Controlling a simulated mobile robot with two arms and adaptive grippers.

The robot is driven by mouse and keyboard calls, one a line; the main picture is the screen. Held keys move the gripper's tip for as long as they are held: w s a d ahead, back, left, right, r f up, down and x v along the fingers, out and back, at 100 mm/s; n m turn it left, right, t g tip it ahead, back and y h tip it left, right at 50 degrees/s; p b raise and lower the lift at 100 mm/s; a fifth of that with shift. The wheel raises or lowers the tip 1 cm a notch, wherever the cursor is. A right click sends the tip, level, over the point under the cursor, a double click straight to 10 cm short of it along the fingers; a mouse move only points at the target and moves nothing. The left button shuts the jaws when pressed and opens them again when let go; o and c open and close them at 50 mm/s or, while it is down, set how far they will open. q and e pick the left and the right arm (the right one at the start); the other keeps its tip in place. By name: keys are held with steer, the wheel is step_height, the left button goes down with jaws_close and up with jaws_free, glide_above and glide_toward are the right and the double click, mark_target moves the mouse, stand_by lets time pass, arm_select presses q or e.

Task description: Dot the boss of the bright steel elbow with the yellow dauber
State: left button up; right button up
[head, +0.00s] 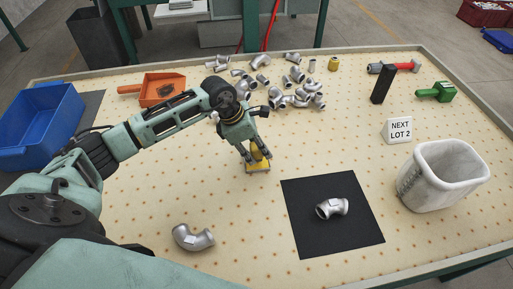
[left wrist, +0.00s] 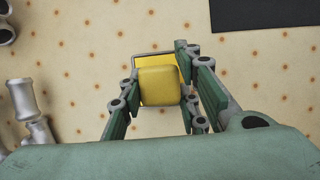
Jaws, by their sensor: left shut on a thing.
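My left gripper (head: 257,156) is shut on the yellow dauber (head: 256,147), whose yellow block also shows between the fingers in the left wrist view (left wrist: 159,86). Right below it is a yellow pad with a grey rim (head: 258,168); I cannot tell whether the dauber touches it. One steel elbow (head: 333,208) lies on the black mat (head: 352,238), with a flat boss facing up. Another steel elbow (head: 192,238) lies on the bench at front left, also with a flat patch. The gripper is behind and between these two. My right gripper is out of view.
Several elbows and fittings (head: 297,92) lie loose at the back. An orange tray (head: 161,91) and blue bin (head: 42,128) are left. A white bucket (head: 440,178), a lot sign (head: 399,130), a black block (head: 382,85) and a green tool (head: 436,92) are right.

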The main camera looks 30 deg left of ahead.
arm_select(q)
steer(key=shift+f+b, duration=0.3)
steer(key=shift+f, duration=0.05)
stand_by(0.6)
steer(key=shift+f, duration=0.15)
stand_by(0.7)
steer(key=shift+b, duration=0.35)
stand_by(0.4)
steer(key=shift+r+p, duration=0.6)
steer(key=shift+r, duration=0.35)
steer(key=shift+r+p, duration=1.4)
steer(key=shift+r, duration=1.2)
